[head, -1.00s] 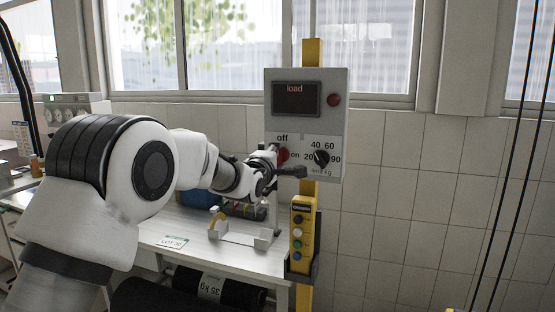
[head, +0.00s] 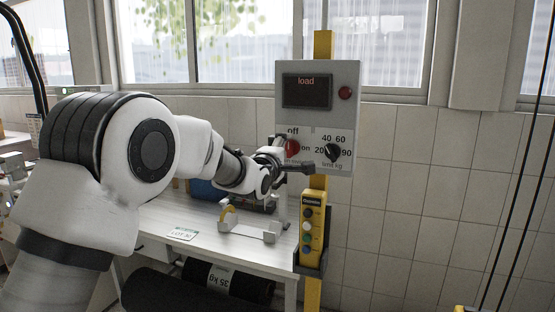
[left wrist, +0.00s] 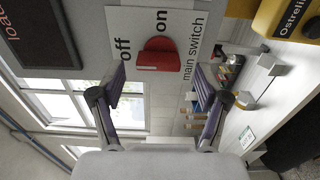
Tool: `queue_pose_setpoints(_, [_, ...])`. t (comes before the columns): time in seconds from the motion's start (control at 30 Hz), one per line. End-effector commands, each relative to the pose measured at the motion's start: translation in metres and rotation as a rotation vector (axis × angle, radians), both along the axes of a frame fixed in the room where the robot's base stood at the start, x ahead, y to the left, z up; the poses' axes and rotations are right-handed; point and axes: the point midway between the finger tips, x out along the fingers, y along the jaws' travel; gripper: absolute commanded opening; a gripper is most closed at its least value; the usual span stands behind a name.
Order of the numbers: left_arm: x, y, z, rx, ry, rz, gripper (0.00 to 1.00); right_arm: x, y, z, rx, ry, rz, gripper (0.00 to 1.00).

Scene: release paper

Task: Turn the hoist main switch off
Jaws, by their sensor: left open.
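The red main switch knob (head: 293,149) is on the lower left of the grey control box (head: 349,110), with "off" above it and "on" to its right. In the left wrist view the red knob (left wrist: 158,56) sits by the sideways labels "off", "on" and "main switch"; I cannot tell surely which label it points to. My left gripper (head: 288,163) is in front of the box at the knob's lower edge. In the left wrist view the open left gripper (left wrist: 161,80) has its fingers on either side of the knob, apart from it, with nothing between them. My right gripper is not in view.
A black load dial (head: 332,152) is right of the switch, with a "load" display (head: 306,91) and a red lamp (head: 345,93) above. A yellow pendant (head: 312,227) hangs on the yellow post below. A white table (head: 165,215) with a holder and dark rolls underneath stands below my arm.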

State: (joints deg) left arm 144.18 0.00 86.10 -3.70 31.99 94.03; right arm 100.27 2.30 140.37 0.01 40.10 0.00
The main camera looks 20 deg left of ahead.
Motion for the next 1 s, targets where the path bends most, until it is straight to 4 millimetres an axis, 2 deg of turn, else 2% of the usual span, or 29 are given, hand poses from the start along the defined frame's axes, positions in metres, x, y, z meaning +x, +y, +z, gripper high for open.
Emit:
queue_pose_setpoints(0.2, [-0.058,0.002,0.001,0.000,0.001,0.000,0.75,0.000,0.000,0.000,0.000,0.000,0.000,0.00])
queue_pose_setpoints(0.3, [-0.079,0.003,0.000,-0.001,0.001,0.000,0.75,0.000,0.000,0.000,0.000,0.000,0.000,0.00])
queue_pose_setpoints(0.4, [-0.092,0.003,0.000,-0.001,0.001,0.000,0.75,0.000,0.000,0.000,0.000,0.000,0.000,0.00])
queue_pose_setpoints(0.53, [-0.098,0.004,0.000,-0.001,-0.001,0.000,0.75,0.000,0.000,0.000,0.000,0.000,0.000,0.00])
queue_pose_setpoints(0.87, [-0.097,0.004,0.000,-0.001,0.000,0.000,0.75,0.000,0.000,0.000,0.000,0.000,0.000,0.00])
queue_pose_setpoints(0.93, [-0.096,0.004,-0.005,-0.001,0.008,0.001,0.75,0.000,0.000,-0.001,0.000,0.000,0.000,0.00])
queue_pose_setpoints(1.0, [-0.092,0.004,-0.025,-0.001,0.036,0.000,0.75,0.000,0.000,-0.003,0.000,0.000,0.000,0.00])
